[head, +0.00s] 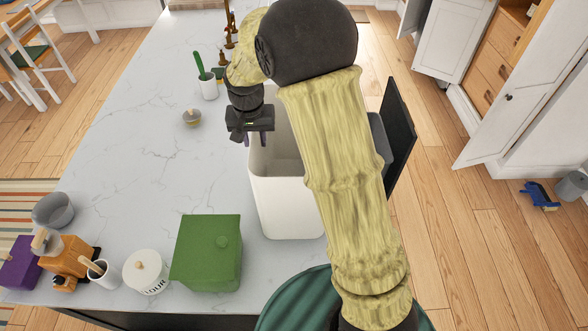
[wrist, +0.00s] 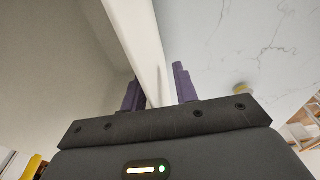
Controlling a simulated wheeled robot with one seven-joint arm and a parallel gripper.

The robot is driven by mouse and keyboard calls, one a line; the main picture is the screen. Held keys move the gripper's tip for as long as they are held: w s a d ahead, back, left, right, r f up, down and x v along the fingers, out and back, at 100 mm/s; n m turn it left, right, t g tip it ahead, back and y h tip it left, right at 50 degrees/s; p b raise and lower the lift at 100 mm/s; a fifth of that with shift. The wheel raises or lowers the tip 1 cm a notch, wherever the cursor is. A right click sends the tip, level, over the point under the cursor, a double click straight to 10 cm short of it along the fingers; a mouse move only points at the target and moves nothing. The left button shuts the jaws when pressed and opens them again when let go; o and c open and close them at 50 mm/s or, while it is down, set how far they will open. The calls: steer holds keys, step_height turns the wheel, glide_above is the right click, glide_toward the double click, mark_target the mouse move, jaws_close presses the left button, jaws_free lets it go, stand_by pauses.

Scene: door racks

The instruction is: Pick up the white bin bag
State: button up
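The white bin bag shows as a tall, white, open-topped, bin-shaped thing (head: 286,208) in the middle of the head view, at the right side of the marble counter. My arm hides its right part. My gripper (head: 254,140) points down at its far left rim. In the wrist view the white rim (wrist: 140,35) runs between the two purple fingers of my gripper (wrist: 157,84). The fingers are apart, with a gap between the rim and the right finger. The left finger is close to the wall; whether it touches is unclear.
The marble counter (head: 150,165) is clear left of the white bin. A green box (head: 205,255), a flour jar (head: 146,275) and an orange coffee grinder (head: 68,258) stand at the near left. A small bowl (head: 191,118) and a utensil cup (head: 208,88) stand farther back.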

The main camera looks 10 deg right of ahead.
jaws_close()
steer(key=shift+r, duration=0.5)
step_height(320, 180, up, 27)
steer(key=b, duration=0.3)
stand_by(0.6)
